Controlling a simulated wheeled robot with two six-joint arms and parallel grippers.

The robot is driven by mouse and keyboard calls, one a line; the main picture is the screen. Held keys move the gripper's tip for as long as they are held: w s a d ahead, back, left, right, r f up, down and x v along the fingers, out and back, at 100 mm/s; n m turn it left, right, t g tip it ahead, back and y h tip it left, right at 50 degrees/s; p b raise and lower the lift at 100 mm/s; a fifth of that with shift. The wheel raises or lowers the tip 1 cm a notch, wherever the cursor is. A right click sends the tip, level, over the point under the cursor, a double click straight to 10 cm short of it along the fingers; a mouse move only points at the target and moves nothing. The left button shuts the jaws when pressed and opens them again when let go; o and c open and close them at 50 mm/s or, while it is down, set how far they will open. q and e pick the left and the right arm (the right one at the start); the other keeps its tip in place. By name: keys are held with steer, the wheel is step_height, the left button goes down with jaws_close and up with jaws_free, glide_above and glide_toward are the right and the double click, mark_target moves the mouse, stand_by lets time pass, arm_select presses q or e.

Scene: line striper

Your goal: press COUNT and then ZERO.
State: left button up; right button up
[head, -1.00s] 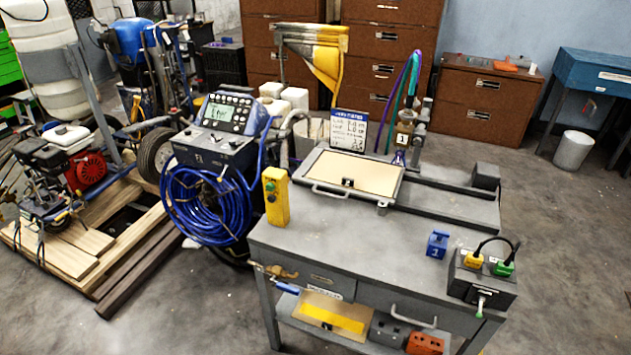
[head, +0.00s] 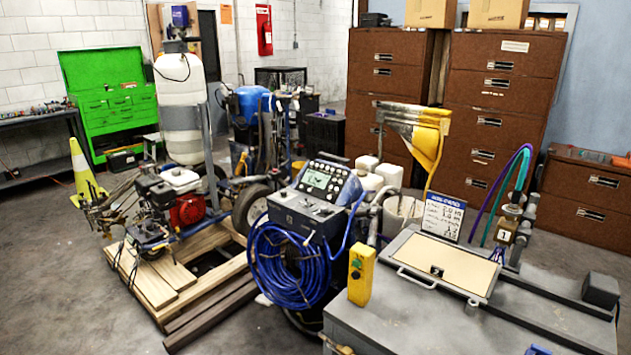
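The line striper's control panel (head: 325,182) stands near the middle of the head view, tilted back, with a small lit screen (head: 318,180) and several round buttons around it. The COUNT and ZERO labels are too small to read. A lower box (head: 303,212) with knobs sits in front of the panel, above a coil of blue hose (head: 288,262). Neither of my grippers is in the view.
A grey workbench (head: 390,325) fills the lower right, with a yellow button box (head: 361,275) at its left corner. A wooden pallet (head: 200,295) with an engine lies left. Open floor (head: 60,300) shows at far left.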

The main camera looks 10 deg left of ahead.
arm_select(q)
jaws_close()
stand_by(1.5)
